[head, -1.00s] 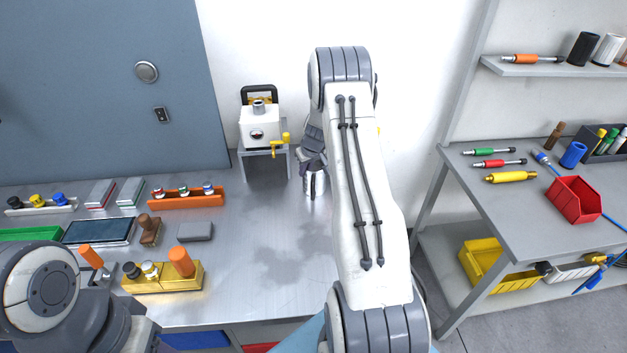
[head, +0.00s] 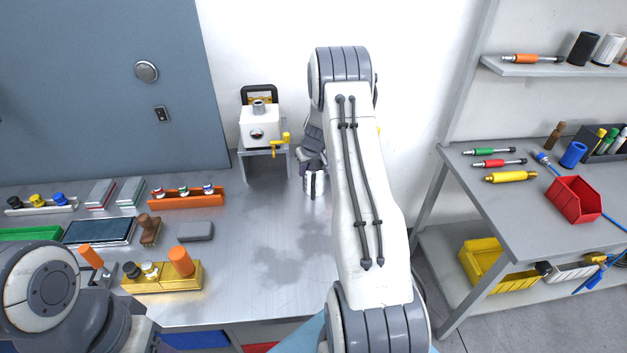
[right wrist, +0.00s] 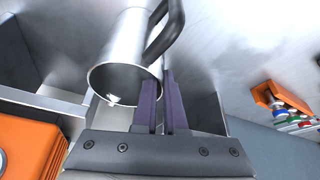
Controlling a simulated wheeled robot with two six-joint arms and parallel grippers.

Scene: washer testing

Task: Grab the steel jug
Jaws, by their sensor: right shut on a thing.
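The steel jug (right wrist: 125,55) is a shiny metal cylinder with a dark handle (right wrist: 167,30). In the right wrist view its open rim faces the camera.
A white device with a yellow tap (head: 260,132) on a grey stand is left of the jug. An orange rack (head: 187,198) and a yellow block (head: 162,278) with knobs lie further left. The bench's middle is clear. A side table (head: 530,205) stands right.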

